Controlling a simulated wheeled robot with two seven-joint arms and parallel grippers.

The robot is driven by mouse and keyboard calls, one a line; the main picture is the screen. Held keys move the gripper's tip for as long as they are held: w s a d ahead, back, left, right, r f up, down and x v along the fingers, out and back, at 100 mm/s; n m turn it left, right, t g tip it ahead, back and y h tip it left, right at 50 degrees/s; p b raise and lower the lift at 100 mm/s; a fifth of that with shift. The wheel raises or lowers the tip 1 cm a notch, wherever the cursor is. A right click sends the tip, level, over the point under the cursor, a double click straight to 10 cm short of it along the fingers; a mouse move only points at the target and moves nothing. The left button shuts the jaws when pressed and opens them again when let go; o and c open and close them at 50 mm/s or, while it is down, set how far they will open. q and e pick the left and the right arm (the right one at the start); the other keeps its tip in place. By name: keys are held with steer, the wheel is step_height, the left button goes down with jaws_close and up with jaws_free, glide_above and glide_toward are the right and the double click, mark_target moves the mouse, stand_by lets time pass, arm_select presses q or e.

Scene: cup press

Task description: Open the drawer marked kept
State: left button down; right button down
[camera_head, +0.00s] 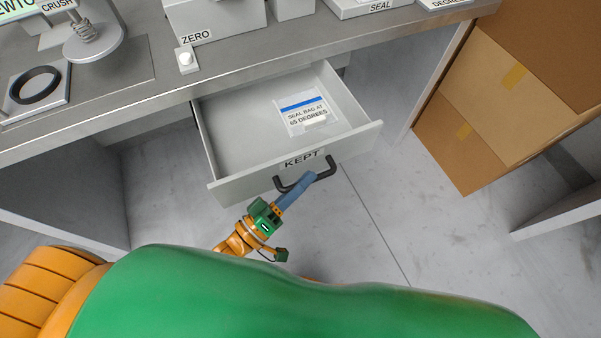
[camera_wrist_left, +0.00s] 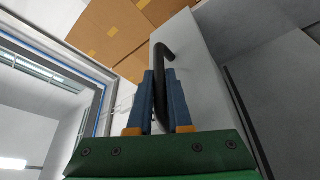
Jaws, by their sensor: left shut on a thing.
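The grey drawer marked KEPT (camera_head: 225,187) stands pulled out from under the bench in the head view. Inside it lies a white bag (camera_head: 305,115) with a blue stripe and a label reading "SEAL BAG AT 65 DEGREES". Its dark bar handle (camera_head: 325,172) is on the front, below the KEPT label. My left gripper (camera_head: 308,180) is shut on the handle. In the left wrist view the blue fingers (camera_wrist_left: 160,98) close around the dark handle (camera_wrist_left: 162,60). The right gripper does not show.
Stacked cardboard boxes (camera_head: 500,110) stand at the right of the drawer. The grey bench top (camera_head: 250,50) above carries a ZERO device (camera_head: 215,18), a small white button block (camera_head: 186,60) and a black ring (camera_head: 36,85). The floor (camera_head: 350,220) before the drawer is clear.

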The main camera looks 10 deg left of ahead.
arm_select(q)
steer(key=c, duration=0.8)
jaws_free()
steer(key=shift+c, duration=0.2)
steer(key=b+v, duration=0.1)
steer(key=v, duration=0.6)
steer(key=shift+f, duration=0.1)
